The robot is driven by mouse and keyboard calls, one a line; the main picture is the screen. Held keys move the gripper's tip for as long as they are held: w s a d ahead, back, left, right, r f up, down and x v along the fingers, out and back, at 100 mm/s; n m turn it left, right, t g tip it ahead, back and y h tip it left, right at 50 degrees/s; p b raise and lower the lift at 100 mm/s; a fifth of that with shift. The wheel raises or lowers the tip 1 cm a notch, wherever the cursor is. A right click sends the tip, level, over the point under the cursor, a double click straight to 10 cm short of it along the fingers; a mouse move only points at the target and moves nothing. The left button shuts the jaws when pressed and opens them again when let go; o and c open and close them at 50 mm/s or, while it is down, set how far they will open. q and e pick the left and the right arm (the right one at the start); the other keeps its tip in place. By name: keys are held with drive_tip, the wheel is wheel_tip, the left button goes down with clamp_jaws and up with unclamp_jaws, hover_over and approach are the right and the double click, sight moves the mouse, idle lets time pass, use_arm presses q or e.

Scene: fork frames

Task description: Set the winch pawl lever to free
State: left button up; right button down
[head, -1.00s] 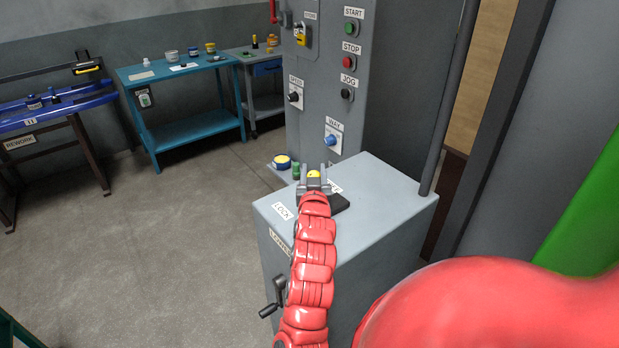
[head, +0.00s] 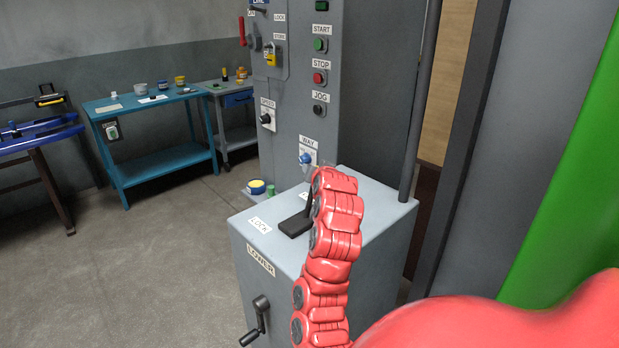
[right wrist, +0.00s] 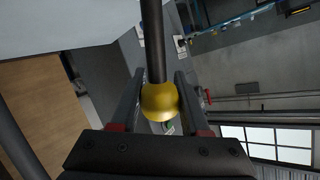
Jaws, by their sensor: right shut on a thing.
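The winch pawl lever (head: 309,205) rises from a black base (head: 294,226) on top of a grey cabinet, leaning slightly right, away from the LOCK label (head: 260,225). A second label (head: 304,195) behind it is mostly hidden. My red right arm covers the lever's top and the right gripper in the head view. In the right wrist view, the lever's yellow ball knob (right wrist: 159,101) sits between the fingers of my right gripper (right wrist: 160,90), which is shut on it; the dark shaft runs up from it. My left gripper is not in view.
The grey cabinet (head: 350,255) has a LOWER label and a crank (head: 256,318) on its front. A control column (head: 300,90) with buttons and knobs stands behind. A yellow-topped round item (head: 257,187) lies behind the cabinet. Open floor is at left.

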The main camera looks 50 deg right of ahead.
drive_tip(key=shift+s+d+f, duration=0.1)
drive_tip(key=shift+d+f, duration=0.2)
drive_tip(key=shift+f, duration=0.05)
drive_tip(key=shift+c, duration=2)
unclamp_jaws()
drive_tip(key=shift+d, duration=0.1)
drive_tip(key=shift+r, duration=0.1)
